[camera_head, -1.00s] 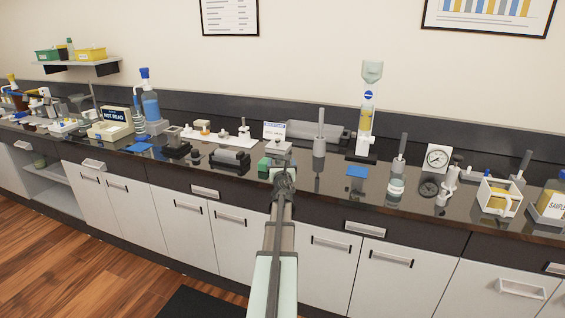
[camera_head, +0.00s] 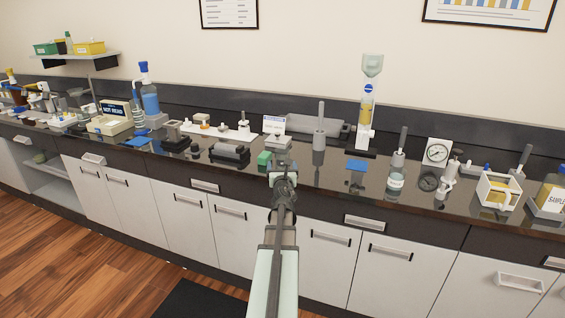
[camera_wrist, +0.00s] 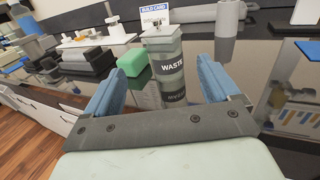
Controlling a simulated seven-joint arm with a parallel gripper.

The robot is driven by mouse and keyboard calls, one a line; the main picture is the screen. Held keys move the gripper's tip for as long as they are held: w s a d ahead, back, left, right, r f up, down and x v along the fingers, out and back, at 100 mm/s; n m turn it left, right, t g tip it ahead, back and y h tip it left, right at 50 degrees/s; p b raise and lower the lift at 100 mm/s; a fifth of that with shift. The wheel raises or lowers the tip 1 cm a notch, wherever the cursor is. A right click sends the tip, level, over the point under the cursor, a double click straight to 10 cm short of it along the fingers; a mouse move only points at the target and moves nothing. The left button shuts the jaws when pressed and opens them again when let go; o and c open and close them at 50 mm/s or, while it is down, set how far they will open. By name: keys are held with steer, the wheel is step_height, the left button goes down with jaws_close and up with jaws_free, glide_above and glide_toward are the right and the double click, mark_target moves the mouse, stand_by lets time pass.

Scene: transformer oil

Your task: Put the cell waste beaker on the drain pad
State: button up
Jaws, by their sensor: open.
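The waste beaker (camera_wrist: 168,50) is a grey container with a dark "WASTE" label, upright on the glossy black counter in the wrist view. My gripper (camera_wrist: 157,76) is open, its two blue fingers spread to either side of the view, with the beaker ahead between them and not gripped. In the head view my gripper (camera_head: 283,184) is at the counter's front edge and partly hides the beaker. A flat blue pad (camera_head: 357,165) lies to the right, and another blue pad (camera_head: 137,142) lies to the left. I cannot tell which is the drain pad.
A green block (camera_wrist: 132,62) stands just left of the beaker. A card stand (camera_head: 274,126) is behind it. A grey cylinder with a rod (camera_head: 319,142) stands between the beaker and the right pad.

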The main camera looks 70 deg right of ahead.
steer(key=a, duration=0.1)
glide_toward(282, 151)
steer(key=shift+w+d+r, duration=0.2)
steer(key=shift+w+d, duration=0.2)
steer(key=shift+d, duration=0.2)
steer(key=shift+w+d+r, duration=0.2)
steer(key=shift+w+d, duration=0.2)
steer(key=shift+d, duration=0.2)
steer(key=shift+s+x, duration=0.15)
steer(key=shift+x, duration=1.15)
steer(key=shift+s+x, duration=0.2)
steer(key=shift+x, duration=1.1)
steer(key=shift+f, duration=0.1)
steer(key=shift+c, duration=0.4)
steer(key=c, duration=1.1)
steer(key=shift+r, duration=5)
